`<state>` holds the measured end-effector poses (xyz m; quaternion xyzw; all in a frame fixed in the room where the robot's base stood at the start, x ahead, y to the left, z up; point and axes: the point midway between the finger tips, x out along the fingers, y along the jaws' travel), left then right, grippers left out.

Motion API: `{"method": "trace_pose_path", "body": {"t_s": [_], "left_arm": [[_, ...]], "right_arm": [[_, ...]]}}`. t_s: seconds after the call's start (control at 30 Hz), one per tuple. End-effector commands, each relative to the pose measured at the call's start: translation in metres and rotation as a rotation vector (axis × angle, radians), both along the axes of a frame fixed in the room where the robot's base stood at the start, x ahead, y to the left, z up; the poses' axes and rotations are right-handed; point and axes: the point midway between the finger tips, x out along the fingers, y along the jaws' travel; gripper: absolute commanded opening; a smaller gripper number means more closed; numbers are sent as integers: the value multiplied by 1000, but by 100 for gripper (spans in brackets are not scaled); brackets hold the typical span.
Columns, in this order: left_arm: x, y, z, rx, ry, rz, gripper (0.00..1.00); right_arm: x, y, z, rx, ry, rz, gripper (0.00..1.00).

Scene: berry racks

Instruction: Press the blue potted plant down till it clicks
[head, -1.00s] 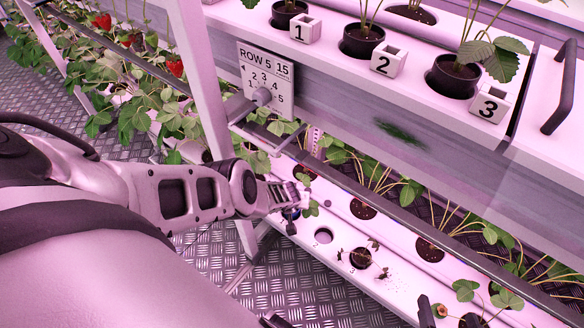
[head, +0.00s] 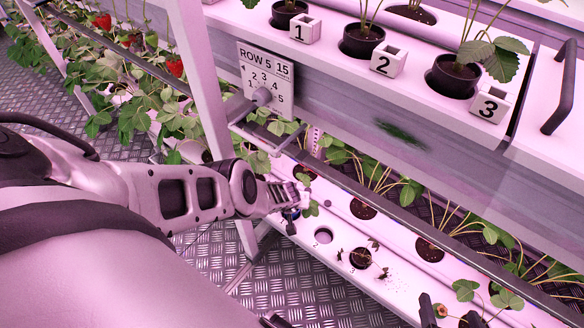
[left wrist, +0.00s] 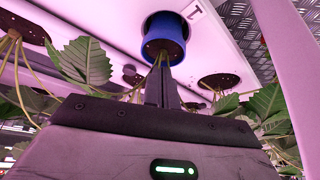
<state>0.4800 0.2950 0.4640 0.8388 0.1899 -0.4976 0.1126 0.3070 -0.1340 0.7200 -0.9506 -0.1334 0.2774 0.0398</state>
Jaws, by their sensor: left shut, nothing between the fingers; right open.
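The blue potted plant sits at hole 1 of the lower white tray (head: 300,240). In the left wrist view its blue pot (left wrist: 165,40) shows some blue wall above the tray, so it stands partly out of the hole. My right gripper (head: 448,312) is open at the bottom right, over the lower tray.
The upper shelf (head: 405,95) with black pots and numbered blocks overhangs the lower tray. A white post (head: 200,80) and a row sign (head: 266,78) stand near my left arm.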

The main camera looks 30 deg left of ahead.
Motion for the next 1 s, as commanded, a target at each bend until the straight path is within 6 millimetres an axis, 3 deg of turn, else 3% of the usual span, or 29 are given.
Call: {"method": "trace_pose_path", "body": {"t_s": [1.0], "left_arm": [[0,0,-10,0,0,0,0]], "right_arm": [[-1,0,-11,0,4,0,73]]}}
